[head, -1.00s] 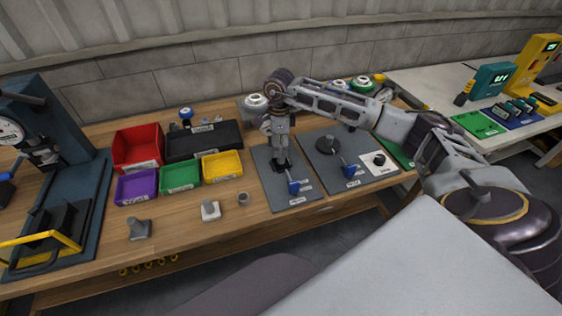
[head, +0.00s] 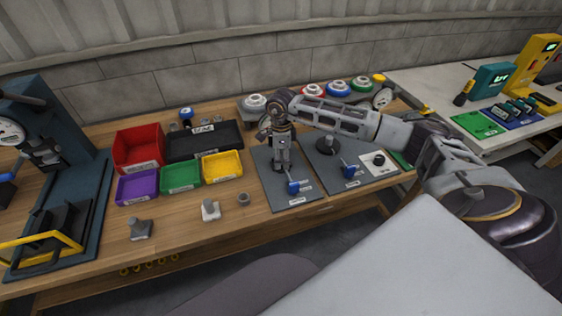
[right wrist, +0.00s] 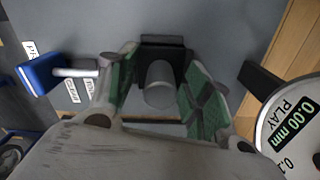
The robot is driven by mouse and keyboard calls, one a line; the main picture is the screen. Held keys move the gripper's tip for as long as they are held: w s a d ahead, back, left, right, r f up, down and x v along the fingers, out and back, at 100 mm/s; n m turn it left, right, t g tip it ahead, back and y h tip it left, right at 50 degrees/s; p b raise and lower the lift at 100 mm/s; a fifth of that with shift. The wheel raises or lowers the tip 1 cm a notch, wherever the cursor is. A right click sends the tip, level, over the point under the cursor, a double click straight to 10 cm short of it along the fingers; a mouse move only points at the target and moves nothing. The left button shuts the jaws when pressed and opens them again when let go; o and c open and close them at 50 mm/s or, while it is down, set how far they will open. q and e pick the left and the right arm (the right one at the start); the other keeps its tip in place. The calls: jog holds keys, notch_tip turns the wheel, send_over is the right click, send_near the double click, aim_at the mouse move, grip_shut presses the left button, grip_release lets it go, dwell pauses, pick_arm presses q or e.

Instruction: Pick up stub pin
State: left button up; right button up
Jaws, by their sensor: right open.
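In the head view my right gripper (head: 283,168) points down over the left grey fixture plate (head: 275,198) and hides the pin. My left gripper is not in view.
A play dial (right wrist: 292,125) reading 0.00 mm is close to the right finger. Coloured bins (head: 180,177) and small grey parts (head: 210,210) lie to the left. A second fixture plate (head: 345,165) is on the right.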

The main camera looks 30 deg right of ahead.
jog(key=shift+f, duration=0.15)
dwell(0.3)
grip_shut()
